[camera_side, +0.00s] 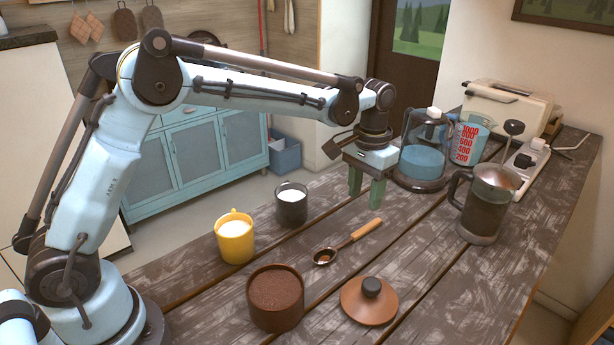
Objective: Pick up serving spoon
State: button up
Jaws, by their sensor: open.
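The serving spoon (348,242) lies on the dark wooden table. Its metal bowl (324,257) points to the lower left and seems to hold something brown; its light wooden handle points to the upper right. My gripper (365,202) is open and empty, with its green fingers pointing down. In the picture it is just above and behind the handle end, apart from the spoon. How high the fingertips are over the table is hard to tell.
A yellow mug (234,241), a dark cup (291,208), a brown canister (275,303) and its lid (369,300) surround the spoon. A French press (483,210), a glass kettle (422,160) and a measuring jug (468,142) stand right. The table between spoon and press is clear.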

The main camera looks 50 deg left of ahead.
send_over(357, 233)
jog(key=f, duration=0.4)
jog(key=shift+w+d+f, duration=0.1)
jog(key=shift+w+f, duration=0.05)
jog(key=shift+w, duration=0.25)
jog(key=shift+s+f, duration=0.2)
jog(key=shift+f, duration=1.1)
jog(key=shift+s+f, duration=0.2)
jog(key=shift+f, duration=1.1)
grip_shut()
